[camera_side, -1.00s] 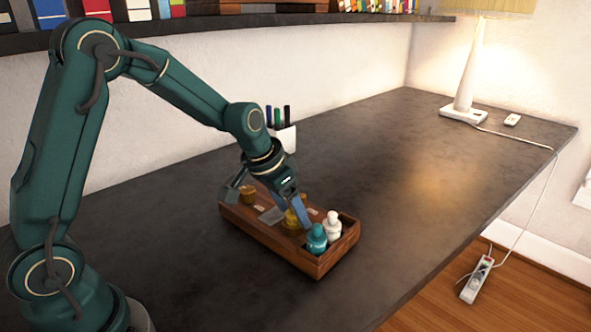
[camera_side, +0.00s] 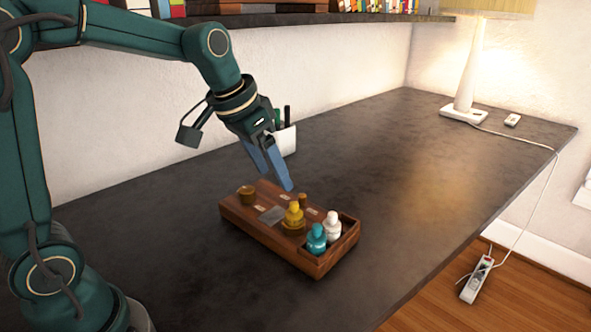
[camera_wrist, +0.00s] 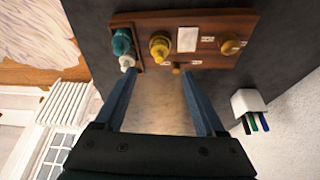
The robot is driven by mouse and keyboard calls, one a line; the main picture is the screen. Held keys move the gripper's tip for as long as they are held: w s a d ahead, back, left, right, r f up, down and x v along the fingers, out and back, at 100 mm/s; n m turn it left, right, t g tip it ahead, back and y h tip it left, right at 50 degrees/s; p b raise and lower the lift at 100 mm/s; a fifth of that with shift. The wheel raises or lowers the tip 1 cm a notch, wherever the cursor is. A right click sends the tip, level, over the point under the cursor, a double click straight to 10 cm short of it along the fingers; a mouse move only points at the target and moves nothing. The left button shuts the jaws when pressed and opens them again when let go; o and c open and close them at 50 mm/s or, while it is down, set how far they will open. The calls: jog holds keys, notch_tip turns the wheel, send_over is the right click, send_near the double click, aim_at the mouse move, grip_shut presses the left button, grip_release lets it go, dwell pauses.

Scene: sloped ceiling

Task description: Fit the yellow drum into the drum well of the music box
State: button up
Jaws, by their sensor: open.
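The wooden music box (camera_side: 240,217) lies on the dark desk. The yellow drum (camera_side: 294,216) stands upright on the box, near its middle, beside the end compartment; whether it is fully down in the well I cannot tell. It also shows in the wrist view (camera_wrist: 159,46). A teal piece (camera_side: 317,238) and a white piece (camera_side: 333,224) stand in the end compartment. My gripper (camera_side: 279,190) is open and empty, above and behind the box, apart from the drum. In the wrist view its two fingers (camera_wrist: 158,85) are spread wide.
A brass-coloured knob (camera_side: 247,194) stands at the box's left end, and a small brass peg (camera_side: 302,200) near its back edge. A white pen cup (camera_side: 287,140) stands behind the box. A lamp (camera_side: 470,75) is at the far right. The desk right of the box is clear.

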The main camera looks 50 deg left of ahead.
jog(key=s+d+f+t, duration=0.1)
jog(key=s+d, duration=0.2)
jog(key=s, duration=1.3)
jog(key=shift+d+n, duration=0.15)
jog(key=shift+n, duration=0.25)
jog(key=shift+o, duration=0.4)
